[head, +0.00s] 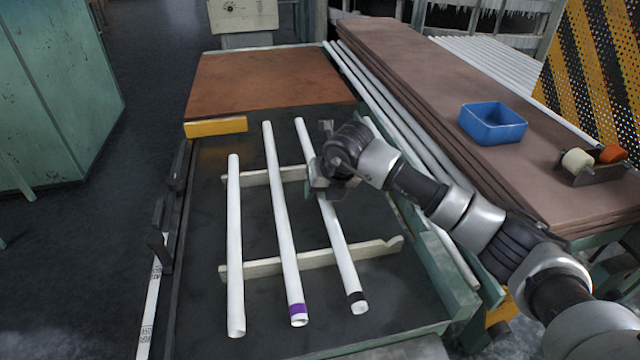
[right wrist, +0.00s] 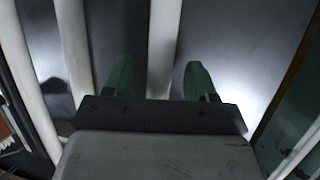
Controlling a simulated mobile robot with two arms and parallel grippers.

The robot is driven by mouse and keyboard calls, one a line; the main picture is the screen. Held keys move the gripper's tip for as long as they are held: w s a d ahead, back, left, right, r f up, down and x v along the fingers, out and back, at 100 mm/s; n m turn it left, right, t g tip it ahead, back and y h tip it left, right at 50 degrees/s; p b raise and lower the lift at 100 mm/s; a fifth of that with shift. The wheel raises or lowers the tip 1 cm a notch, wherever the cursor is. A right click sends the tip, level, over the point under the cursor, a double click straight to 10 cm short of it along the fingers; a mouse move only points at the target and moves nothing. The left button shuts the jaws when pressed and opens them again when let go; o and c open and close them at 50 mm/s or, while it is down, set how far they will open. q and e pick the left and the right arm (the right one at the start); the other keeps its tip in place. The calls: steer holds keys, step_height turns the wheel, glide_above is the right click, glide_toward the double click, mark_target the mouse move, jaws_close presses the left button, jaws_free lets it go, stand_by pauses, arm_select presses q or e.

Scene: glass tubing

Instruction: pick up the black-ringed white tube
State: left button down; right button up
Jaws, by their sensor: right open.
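The black-ringed white tube (head: 340,247) is the rightmost of three white tubes lying across two pale wooden rests. Its black ring (head: 357,296) is at the near end. My right gripper (head: 316,187) is over the far half of this tube and hides part of it. In the right wrist view, the open green fingers (right wrist: 160,78) stand on either side of a white tube (right wrist: 165,40), with gaps on both sides. I cannot tell how far below the fingertips it lies. My left gripper is not in view.
A purple-ringed tube (head: 281,220) lies in the middle and a plain-looking tube (head: 234,240) at left. The near wooden rest (head: 320,256) has raised ends. To the right, a brown-topped bench (head: 430,75) carries a blue bin (head: 493,123) and a tape dispenser (head: 590,170).

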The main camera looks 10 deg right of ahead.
steer(key=c, duration=1)
steer(key=shift+r, duration=0.1)
steer(key=shift+c, duration=0.2)
